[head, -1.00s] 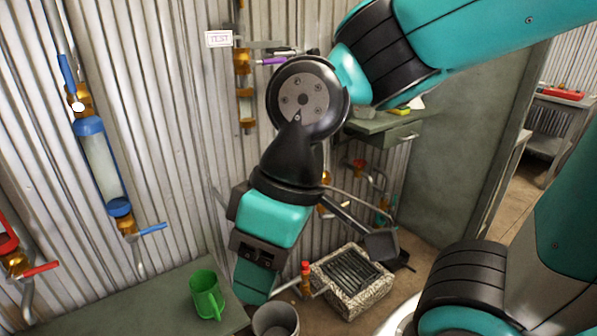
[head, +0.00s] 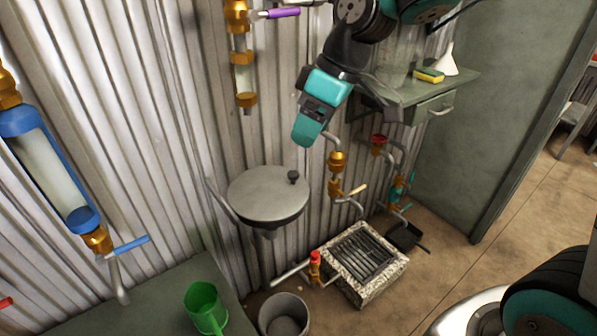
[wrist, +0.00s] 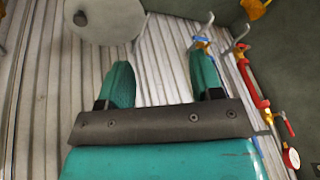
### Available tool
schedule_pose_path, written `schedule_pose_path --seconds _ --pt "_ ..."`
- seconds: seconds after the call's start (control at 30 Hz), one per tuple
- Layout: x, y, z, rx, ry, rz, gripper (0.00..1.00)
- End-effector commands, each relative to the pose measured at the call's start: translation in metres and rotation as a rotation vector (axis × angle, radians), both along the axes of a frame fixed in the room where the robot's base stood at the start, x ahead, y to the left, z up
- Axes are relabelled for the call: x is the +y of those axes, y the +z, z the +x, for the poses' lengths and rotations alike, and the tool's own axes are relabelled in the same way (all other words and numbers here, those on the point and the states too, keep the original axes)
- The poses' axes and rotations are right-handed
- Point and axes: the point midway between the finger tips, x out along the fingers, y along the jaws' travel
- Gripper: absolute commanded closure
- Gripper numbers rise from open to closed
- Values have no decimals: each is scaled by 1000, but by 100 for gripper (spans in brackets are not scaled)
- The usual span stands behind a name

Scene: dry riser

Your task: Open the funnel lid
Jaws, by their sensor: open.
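The funnel lid (head: 262,197) is a round grey disc with a small dark knob (head: 292,177) near its right edge. It lies flat over the funnel on the corrugated wall, and the funnel's body below is mostly hidden. In the wrist view the grey lid (wrist: 112,22) is at the top left, with the dark knob (wrist: 81,18) on it. My gripper (head: 304,138) is above and to the right of the lid, apart from it. In the wrist view my gripper (wrist: 160,85) has its two teal fingers spread with nothing between them.
A green mug (head: 206,308) stands on the bench at lower left, beside a grey bucket (head: 284,318). A stone-rimmed drain grate (head: 362,262) is on the floor. Valves and pipes (head: 337,175) line the wall right of the lid. A shelf (head: 425,97) holds a sponge and white funnel.

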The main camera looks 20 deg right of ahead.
Motion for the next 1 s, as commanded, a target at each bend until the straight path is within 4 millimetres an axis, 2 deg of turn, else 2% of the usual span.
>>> schedule_pose_path --seconds 0.03,0.1,0.2,0.3,0.47,0.63,1.0 --pt "-14 -18 36 -22 24 -6 40" --pt "-32 -35 76 -62 73 -15 40" --pt "-56 -58 120 -111 131 -28 40" --pt "-75 -76 148 -145 173 -39 40" --pt "-87 -92 165 -168 205 -48 40" --pt "-80 -111 169 -167 210 -48 40" --pt "-51 -188 183 -165 209 -48 40"
